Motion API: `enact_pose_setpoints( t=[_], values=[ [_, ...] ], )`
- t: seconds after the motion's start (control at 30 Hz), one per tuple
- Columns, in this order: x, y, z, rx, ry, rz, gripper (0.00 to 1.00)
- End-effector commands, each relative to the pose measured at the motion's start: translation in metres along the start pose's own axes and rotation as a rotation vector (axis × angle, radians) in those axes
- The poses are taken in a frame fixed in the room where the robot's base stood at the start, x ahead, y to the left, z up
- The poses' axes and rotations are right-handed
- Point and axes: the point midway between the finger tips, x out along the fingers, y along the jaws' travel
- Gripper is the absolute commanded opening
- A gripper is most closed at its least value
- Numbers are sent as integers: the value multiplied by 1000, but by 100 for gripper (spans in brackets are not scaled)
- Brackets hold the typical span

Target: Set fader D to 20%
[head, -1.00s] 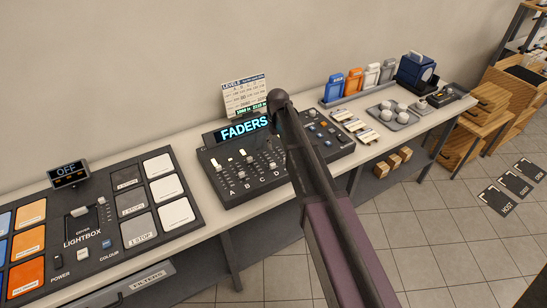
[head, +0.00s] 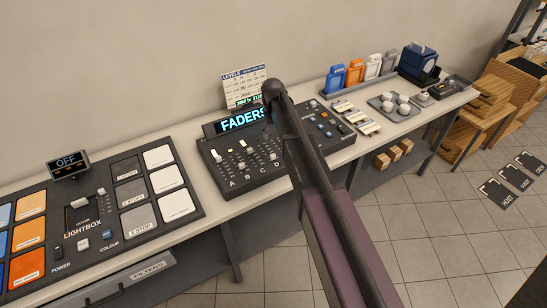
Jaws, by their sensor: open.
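The fader console (head: 240,187) is a dark panel on the long table, with a lit screen (head: 240,121) reading "FADERS". Its faders are labelled A, B, C and D from left to right, with small pale knobs at different heights. Fader D (head: 273,157) is the rightmost, close to the left edge of my arm; its exact setting is too small to read. My arm crosses the picture from the lower right to a rounded joint above the console and covers part of it. My gripper and its fingertips do not show.
A levels card (head: 244,86) stands behind the console. The lightbox panel (head: 82,225), with coloured and white tiles, lies to the left, its "OFF" display (head: 68,165) behind it.

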Motion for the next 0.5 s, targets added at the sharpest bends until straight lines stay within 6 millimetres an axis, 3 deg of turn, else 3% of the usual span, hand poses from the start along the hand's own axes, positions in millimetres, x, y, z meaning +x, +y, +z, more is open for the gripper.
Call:
enact_pose_setpoints(
  t=[0.5],
  values=[
    [44,1,0,1,0,0,69]
  ],
)
